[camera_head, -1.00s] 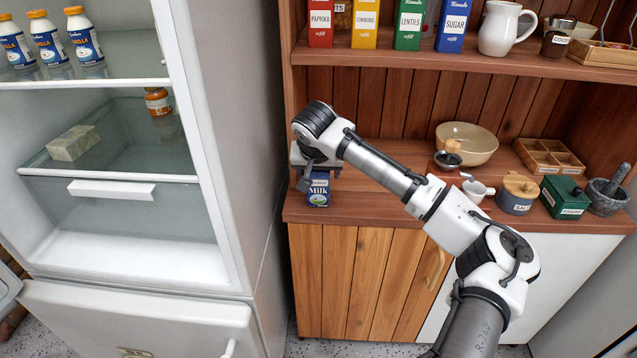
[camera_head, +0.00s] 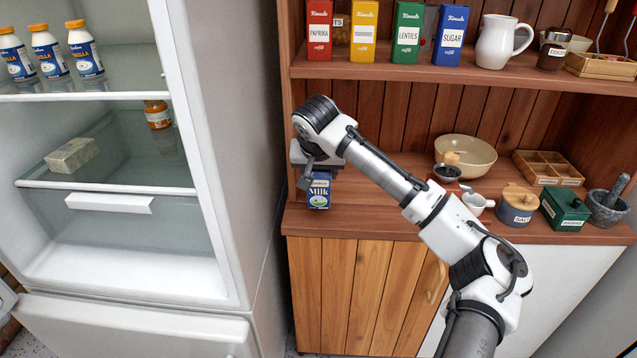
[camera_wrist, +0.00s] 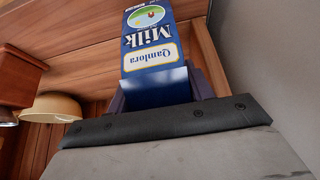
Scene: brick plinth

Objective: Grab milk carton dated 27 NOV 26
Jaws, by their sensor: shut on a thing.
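A blue milk carton (camera_head: 318,192) with a "Milk" label is at the left end of the wooden counter, below my gripper (camera_head: 315,172). In the wrist view the carton (camera_wrist: 150,45) shows its "Qamlora Milk" label, upside down, and sits between the fingers of my gripper (camera_wrist: 160,90). My gripper is shut on the carton. The carton looks upright in the head view. Its base is close to the counter, and I cannot tell if they touch. No date can be read on it in either view.
The open fridge (camera_head: 230,150) stands at the left with several bottles (camera_head: 48,50) on its upper shelf. The cabinet's upper shelf (camera_head: 400,62) with boxes is above the arm. A bowl (camera_head: 465,152), a salt jar (camera_head: 517,207) and a mortar (camera_head: 607,205) stand on the counter at the right.

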